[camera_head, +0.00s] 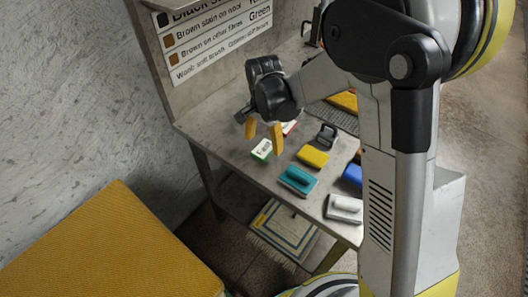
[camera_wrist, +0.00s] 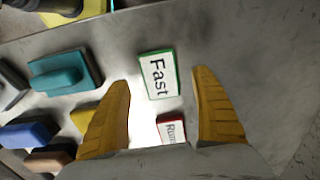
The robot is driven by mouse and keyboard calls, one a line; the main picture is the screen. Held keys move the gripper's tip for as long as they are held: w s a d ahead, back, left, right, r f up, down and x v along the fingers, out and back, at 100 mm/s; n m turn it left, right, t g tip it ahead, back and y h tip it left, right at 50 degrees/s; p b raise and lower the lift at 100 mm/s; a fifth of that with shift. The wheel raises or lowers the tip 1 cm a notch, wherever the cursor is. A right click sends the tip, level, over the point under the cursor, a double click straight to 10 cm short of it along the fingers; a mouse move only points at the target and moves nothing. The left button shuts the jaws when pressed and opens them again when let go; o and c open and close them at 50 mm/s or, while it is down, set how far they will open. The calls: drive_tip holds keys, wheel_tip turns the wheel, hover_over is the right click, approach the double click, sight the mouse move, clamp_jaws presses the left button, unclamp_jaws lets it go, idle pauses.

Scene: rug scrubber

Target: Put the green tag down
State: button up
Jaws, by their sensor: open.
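The green tag (camera_head: 262,150) is a small white card block with green edges. It lies on the grey bench top near the bench's left edge. In the wrist view the green tag (camera_wrist: 157,75) reads "Fast" and shows between and just past the fingertips, with clear bench around it. My gripper (camera_head: 264,138) is over the bench just above the tag, yellow fingers spread. In the wrist view my gripper (camera_wrist: 161,82) is open with nothing between its fingers; I see no finger touching the tag.
A red-edged tag (camera_wrist: 172,129) lies close by, partly hidden by my gripper. A yellow brush (camera_head: 313,156), teal brush (camera_head: 298,180), white brush (camera_head: 344,208) and blue block (camera_head: 352,175) stand to the right. A sign board (camera_head: 215,40) backs the bench.

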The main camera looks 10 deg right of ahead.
sight(264, 148)
wheel_tip(264, 148, down, 3)
drive_tip(key=shift+w+f+b, duration=0.1)
drive_tip(key=shift+b, duration=0.3)
drive_tip(key=shift+d, duration=0.1)
drive_tip(key=c, duration=1.1)
drive_tip(key=shift+r, duration=0.2)
drive_tip(key=shift+c, duration=0.2)
